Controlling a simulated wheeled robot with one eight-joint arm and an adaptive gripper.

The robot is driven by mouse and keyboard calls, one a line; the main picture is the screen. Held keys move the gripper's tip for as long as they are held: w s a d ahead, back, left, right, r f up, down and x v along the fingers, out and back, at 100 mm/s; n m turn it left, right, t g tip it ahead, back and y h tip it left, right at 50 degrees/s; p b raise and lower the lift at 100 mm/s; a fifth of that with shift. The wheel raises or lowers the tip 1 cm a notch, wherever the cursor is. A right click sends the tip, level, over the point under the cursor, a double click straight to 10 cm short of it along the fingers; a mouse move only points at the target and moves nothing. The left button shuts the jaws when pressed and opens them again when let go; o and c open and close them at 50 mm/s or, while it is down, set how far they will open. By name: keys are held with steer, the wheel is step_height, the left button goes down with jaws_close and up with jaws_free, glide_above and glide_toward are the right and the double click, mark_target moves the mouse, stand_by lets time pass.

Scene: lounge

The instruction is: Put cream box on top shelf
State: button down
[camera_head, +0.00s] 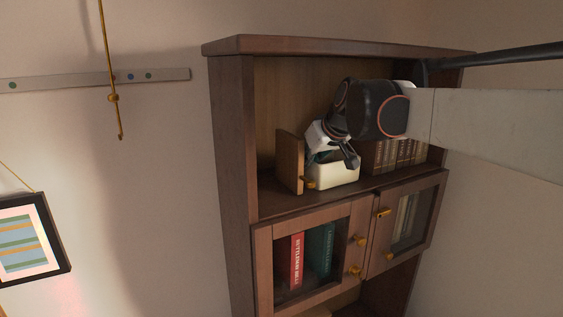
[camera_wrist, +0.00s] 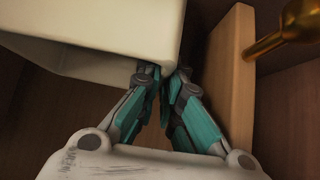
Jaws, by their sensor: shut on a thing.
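The cream box (camera_head: 336,175) is at the open upper shelf (camera_head: 268,203) of the dark wooden bookcase, between a wooden panel and a row of books. I cannot tell whether its base rests fully on the shelf board. My gripper (camera_head: 338,158) is over the box from above, its fingers at the box's top. In the wrist view the box (camera_wrist: 95,25) fills the upper left. My gripper's teal fingers (camera_wrist: 163,78) are close together at the box's edge, shut on it; the exact contact is partly hidden.
A wooden panel (camera_head: 289,160) with a brass piece (camera_head: 310,184) stands close left of the box; the panel (camera_wrist: 232,75) also shows beside my fingers. Brown books (camera_head: 397,155) stand to the right. Glass-doored cabinets (camera_head: 263,250) with knobs lie below. The bookcase top (camera_head: 310,46) overhangs the shelf.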

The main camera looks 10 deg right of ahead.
steer(key=shift+s+d, duration=0.25)
steer(key=c, duration=1.8)
jaws_free()
steer(key=shift+w+a+f, duration=0.1)
steer(key=shift+w+a, duration=0.05)
steer(key=shift+o, duration=0.2)
steer(key=shift+r, duration=0.35)
steer(key=b+v, duration=0.2)
steer(key=v, duration=1)
steer(key=shift+f, duration=0.15)
